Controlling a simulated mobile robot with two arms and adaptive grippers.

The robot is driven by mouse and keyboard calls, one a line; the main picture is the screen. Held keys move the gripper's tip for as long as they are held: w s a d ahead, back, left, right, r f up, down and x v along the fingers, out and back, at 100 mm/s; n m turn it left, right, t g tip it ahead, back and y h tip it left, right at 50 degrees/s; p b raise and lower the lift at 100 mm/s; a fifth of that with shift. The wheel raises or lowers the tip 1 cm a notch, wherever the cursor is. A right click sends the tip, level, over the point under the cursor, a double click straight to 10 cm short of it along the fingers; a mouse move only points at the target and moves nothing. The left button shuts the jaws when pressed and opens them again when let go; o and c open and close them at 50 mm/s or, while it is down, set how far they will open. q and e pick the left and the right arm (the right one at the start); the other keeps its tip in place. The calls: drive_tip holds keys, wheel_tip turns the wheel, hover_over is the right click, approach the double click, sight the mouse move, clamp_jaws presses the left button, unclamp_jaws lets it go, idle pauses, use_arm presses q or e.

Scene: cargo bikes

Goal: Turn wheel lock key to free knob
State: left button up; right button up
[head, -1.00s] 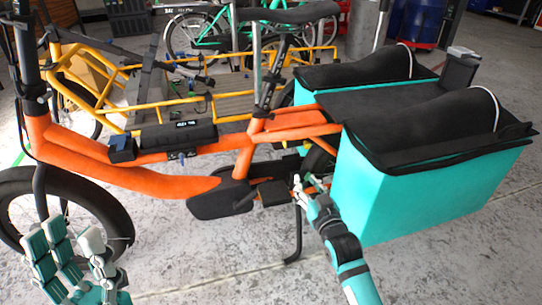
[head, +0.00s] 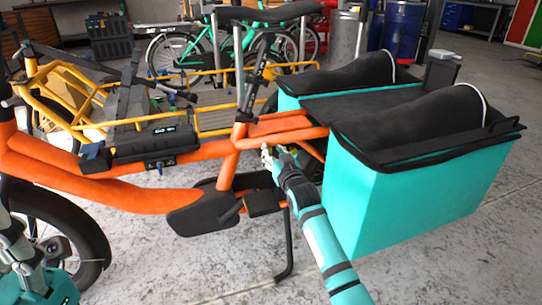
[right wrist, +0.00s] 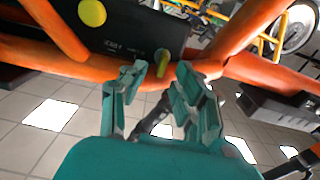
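My right gripper (head: 271,158) reaches in beside the orange bike frame, by the rear wheel and just left of the teal cargo box. In the right wrist view its two fingers (right wrist: 160,74) are apart, with nothing held between them. A small yellow-green key-like piece (right wrist: 163,55) shows between and just beyond the fingertips, at the lower edge of a black housing (right wrist: 120,30). A round yellow disc (right wrist: 92,12) sits higher on that housing. I cannot tell which of these is the lock key or the knob. My left gripper (head: 32,262) is at the lower left, partly cut off.
The orange frame tube (head: 100,190) and a black battery unit (head: 152,145) lie left of my right arm. The teal cargo box (head: 390,195) stands close on its right. A kickstand (head: 289,250) reaches the floor below. Open floor (head: 455,255) lies at lower right.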

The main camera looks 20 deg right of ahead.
sight(269, 147)
drive_tip(key=shift+w+b, duration=0.3)
drive_tip(key=shift+w, duration=0.75)
clamp_jaws()
